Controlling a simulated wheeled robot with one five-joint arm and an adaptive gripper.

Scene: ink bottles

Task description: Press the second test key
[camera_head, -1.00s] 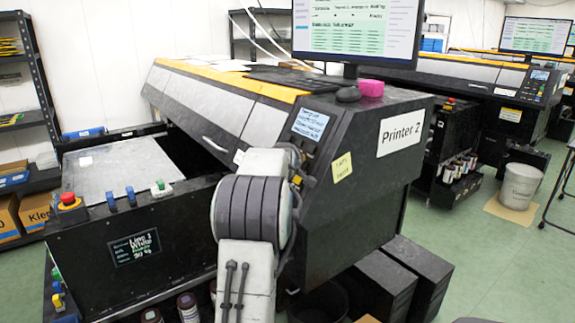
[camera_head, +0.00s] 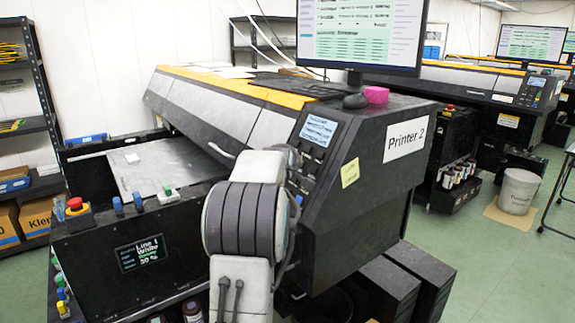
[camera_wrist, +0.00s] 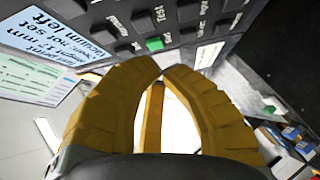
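The control panel (camera_head: 312,152) of Printer 2 (camera_head: 350,165) carries a small lit display (camera_head: 318,129) and dark keys below it. In the wrist view the panel appears upside down, with rows of black keys (camera_wrist: 187,12) and one green key (camera_wrist: 155,43). The tips appear just below the green key in the picture; contact cannot be told. In the head view my arm hides the gripper.
A red stop button (camera_head: 75,206) stands on the near edge. A monitor (camera_head: 360,32) and pink block (camera_head: 376,95) are on top.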

